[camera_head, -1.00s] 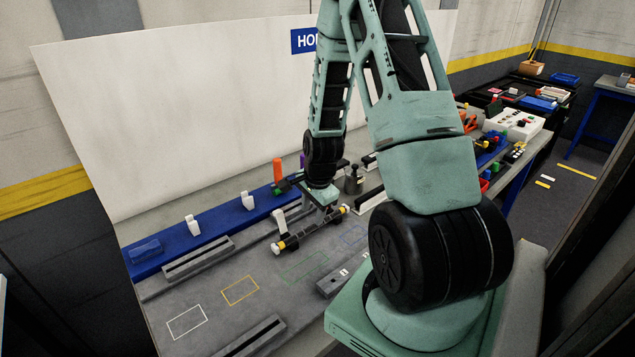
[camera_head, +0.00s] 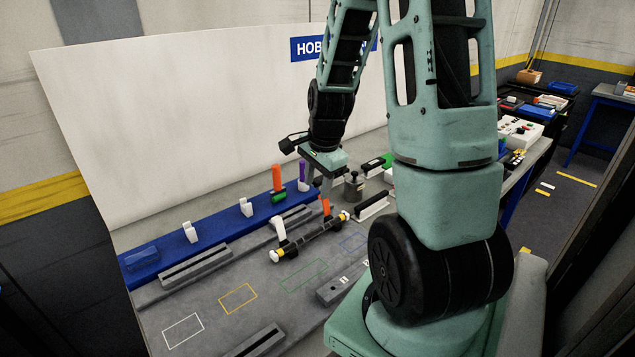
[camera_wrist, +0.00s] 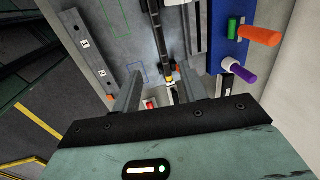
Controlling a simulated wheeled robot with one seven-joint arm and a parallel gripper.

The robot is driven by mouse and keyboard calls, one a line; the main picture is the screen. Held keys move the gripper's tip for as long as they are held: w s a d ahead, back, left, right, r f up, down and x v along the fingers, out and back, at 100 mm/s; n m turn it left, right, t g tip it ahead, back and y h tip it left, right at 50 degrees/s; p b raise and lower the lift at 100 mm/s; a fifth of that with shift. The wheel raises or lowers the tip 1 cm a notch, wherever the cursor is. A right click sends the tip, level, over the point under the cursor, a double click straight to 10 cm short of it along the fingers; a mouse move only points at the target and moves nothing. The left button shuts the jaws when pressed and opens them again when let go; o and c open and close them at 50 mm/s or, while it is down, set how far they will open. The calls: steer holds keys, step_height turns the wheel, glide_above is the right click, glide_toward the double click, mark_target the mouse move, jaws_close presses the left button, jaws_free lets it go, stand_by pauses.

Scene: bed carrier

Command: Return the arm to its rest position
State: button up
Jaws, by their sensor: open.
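My arm stands over the workbench with its end bent down. My gripper (camera_head: 319,193) is open, with nothing between its fingers, and hangs above the right end of a dark bar (camera_head: 309,237) with yellow bands and pale ends. In the wrist view my gripper (camera_wrist: 158,88) shows two spread fingers, with the bar (camera_wrist: 160,35) reaching away beyond them. The bar lies across the grey bench fixture, apart from the fingers as far as I can tell.
A blue rail (camera_head: 165,252) carries white clips, an orange cylinder (camera_head: 277,178) and a purple one (camera_head: 302,172). A grey numbered block (camera_head: 334,290) lies nearer. A white board (camera_head: 190,115) stands behind the bench. Coloured outlines mark clear bench surface.

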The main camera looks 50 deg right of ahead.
stand_by(0.4)
steer(key=w+a+r+n+y+b, duration=0.1)
steer(key=a+r+n+b, duration=0.1)
steer(key=a+n, duration=1.5)
steer(key=s+a+n+g, duration=0.1)
steer(key=s+a+n, duration=0.4)
steer(key=a, duration=0.6)
steer(key=s+a+n+g+b, duration=0.1)
steer(key=s+a+n, duration=0.5)
steer(key=s+a, duration=0.4)
steer(key=shift+a+r+n, duration=0.3)
steer(key=shift+a, duration=0.05)
